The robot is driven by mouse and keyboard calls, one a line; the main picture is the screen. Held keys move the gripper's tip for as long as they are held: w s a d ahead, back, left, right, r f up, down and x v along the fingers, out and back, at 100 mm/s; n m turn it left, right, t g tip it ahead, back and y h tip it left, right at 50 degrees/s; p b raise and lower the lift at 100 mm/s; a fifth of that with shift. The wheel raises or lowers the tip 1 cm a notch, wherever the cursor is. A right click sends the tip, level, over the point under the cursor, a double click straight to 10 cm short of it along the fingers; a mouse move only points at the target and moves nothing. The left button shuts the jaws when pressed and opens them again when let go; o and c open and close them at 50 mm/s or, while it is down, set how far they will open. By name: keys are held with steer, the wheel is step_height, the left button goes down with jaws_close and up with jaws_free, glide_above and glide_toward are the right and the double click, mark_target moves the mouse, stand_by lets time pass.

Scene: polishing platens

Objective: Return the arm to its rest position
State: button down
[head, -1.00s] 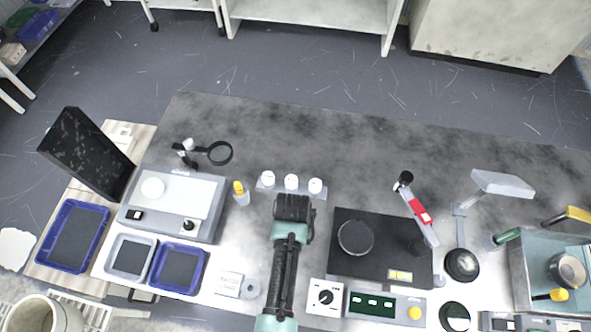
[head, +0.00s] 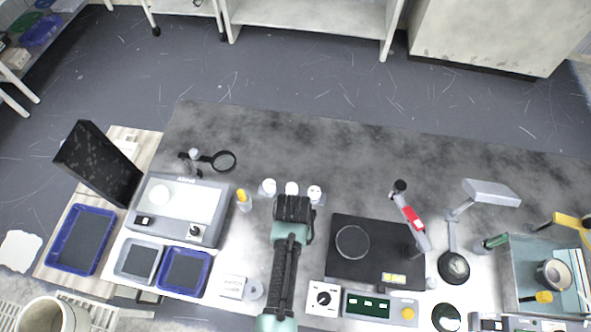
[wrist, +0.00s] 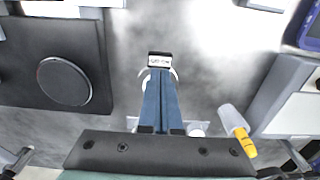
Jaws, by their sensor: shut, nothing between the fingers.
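My gripper (head: 293,208) is above the middle of the bench (head: 330,145) in the head view, just in front of a row of white-capped jars (head: 268,187). The arm reaches up from the bottom edge. In the wrist view, the blue fingers of my gripper (wrist: 160,82) are together and hold nothing. A small black-and-white label (wrist: 160,59) shows at their tips; I cannot tell what it belongs to. The fingertips are hidden in the head view.
The black polishing unit (head: 390,258) with its round platen (head: 352,242) is close on the right. Blue trays (head: 185,269) lie at front left. The back of the bench is clear.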

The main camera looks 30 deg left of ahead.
steer(key=shift+r+p, duration=0.5)
steer(key=shift+r, duration=0.25)
